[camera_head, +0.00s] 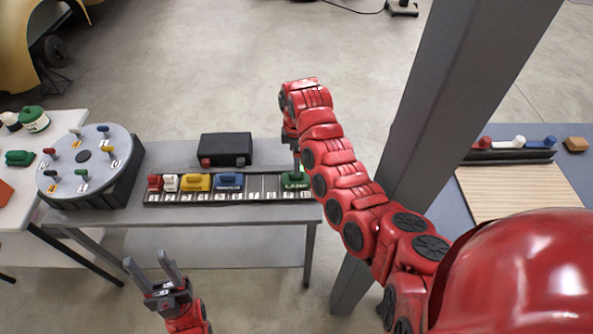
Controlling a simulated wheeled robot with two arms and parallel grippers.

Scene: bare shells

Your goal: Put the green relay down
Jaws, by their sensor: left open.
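The green relay (297,181) sits at the right end of the dark slotted rail (262,187) on the grey table, apparently upright. My right arm reaches over the table from the right, and its gripper (296,160) points down just above the green relay. The fingers are small and partly hidden by the arm, so I cannot tell whether they touch or grip it. My left gripper (152,271) is open and empty, in front of the table at the lower left.
Red (155,183), white (171,183), yellow (197,182) and blue (229,181) blocks fill the rail's left part; its middle is empty. A black box (226,149) stands behind. A round pegged drum (65,175) is at left. A grey post (440,110) stands right.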

